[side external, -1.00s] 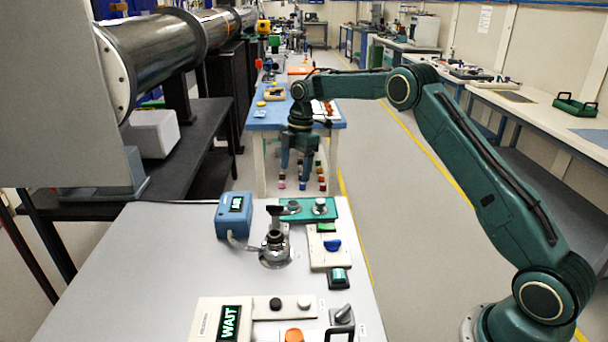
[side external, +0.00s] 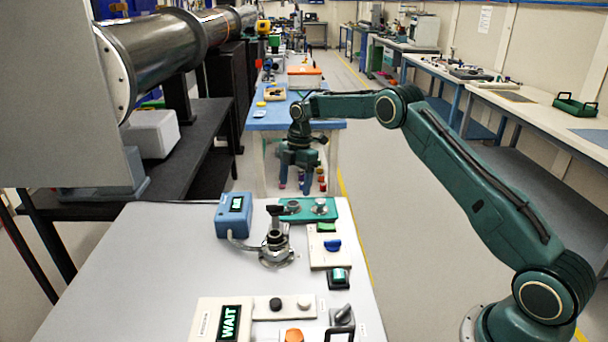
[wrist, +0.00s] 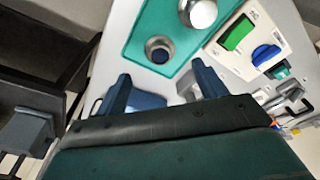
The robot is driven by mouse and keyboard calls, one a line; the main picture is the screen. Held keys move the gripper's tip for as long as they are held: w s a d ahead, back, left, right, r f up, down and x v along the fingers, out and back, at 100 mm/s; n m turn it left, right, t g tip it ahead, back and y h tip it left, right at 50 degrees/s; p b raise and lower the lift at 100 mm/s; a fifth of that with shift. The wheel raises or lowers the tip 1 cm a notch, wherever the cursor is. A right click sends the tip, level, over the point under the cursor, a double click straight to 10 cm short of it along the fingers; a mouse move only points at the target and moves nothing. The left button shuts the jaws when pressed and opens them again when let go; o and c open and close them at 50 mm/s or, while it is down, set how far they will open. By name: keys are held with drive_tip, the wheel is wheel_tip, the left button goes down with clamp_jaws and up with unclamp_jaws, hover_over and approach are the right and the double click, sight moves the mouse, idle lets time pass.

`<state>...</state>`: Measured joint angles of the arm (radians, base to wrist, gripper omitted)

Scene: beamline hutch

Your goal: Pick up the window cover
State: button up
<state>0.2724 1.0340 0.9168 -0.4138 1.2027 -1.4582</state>
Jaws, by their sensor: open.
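No part is plainly marked as the window cover. Two round parts sit on the teal tray (side external: 331,214): a silver cap (side external: 320,206) and a ring-like part with a dark centre. In the wrist view the silver cap (wrist: 203,12) is at the top, and the dark-centred part (wrist: 160,50) is nearer my fingers. Which one is the cover I cannot tell.
A blue display box (side external: 234,214) and a metal fitting with a black top (side external: 275,245) stand left of and before the tray. A panel with a blue knob (side external: 333,245) lies at the right. A WAIT panel (side external: 228,321) is in front. The grey table's left half is clear.

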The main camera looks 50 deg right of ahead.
sight(293, 203)
drive_tip(key=shift+a+f, duration=0.25)
drive_tip(key=shift+f, duration=1.25)
drive_tip(key=shift+a+f, duration=0.2)
drive_tip(key=shift+f, duration=1.25)
drive_tip(key=c, duration=1.1)
drive_tip(key=shift+r, duration=0.15)
drive_tip(key=shift+r, duration=4.95)
